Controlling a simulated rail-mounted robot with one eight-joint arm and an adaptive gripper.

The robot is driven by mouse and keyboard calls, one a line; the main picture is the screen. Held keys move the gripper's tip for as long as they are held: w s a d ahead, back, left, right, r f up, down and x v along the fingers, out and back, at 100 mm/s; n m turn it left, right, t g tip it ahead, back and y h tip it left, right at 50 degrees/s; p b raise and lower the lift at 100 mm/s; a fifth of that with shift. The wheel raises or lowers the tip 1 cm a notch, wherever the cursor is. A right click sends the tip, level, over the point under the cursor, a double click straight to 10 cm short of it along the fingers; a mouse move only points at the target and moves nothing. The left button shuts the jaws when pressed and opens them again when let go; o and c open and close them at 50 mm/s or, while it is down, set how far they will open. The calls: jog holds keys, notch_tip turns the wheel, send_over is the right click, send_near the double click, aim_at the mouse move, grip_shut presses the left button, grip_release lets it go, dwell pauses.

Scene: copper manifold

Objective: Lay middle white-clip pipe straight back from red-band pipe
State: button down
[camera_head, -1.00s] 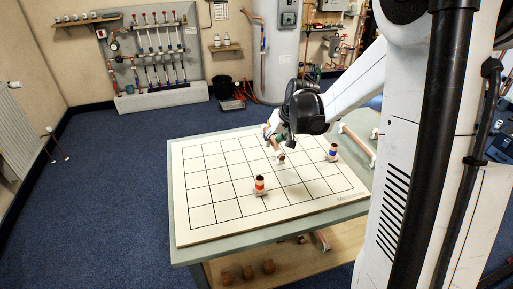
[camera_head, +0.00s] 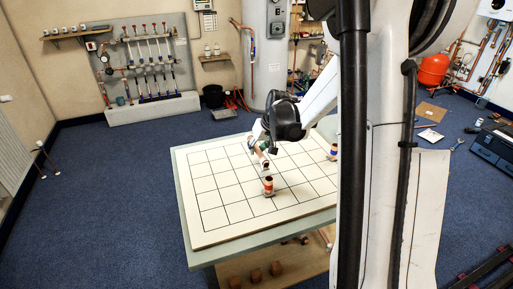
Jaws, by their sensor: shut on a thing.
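The red-band pipe (camera_head: 268,187) stands upright on the white gridded board, a short copper piece with a red and pale band. My gripper (camera_head: 258,148) is just behind it and slightly left in the picture. It is shut on a pipe (camera_head: 264,164) whose dark open end and pale collar face the camera. The held pipe looks tilted or lying, with its end close behind the red-band pipe. Whether they touch, and whether it rests on the board, I cannot tell. Most of the held pipe is hidden by the gripper and wrist.
A blue-band pipe (camera_head: 332,153) stands at the board's right, partly covered by my column. The gridded board (camera_head: 215,222) lies on a grey-green table (camera_head: 212,252); its left and front squares are clear. Brown blocks (camera_head: 255,275) sit on the shelf below.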

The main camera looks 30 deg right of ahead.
aim_at(253, 169)
jog(key=shift+f+b, duration=2.2)
jog(key=shift+f, duration=1)
jog(key=shift+f+b, duration=0.4)
jog(key=shift+f, duration=0.05)
jog(key=c, duration=1.7)
grip_release()
jog(key=shift+o, duration=0.2)
jog(key=shift+r, duration=0.1)
jog(key=shift+r+p, duration=2.65)
jog(key=shift+r, duration=1.8)
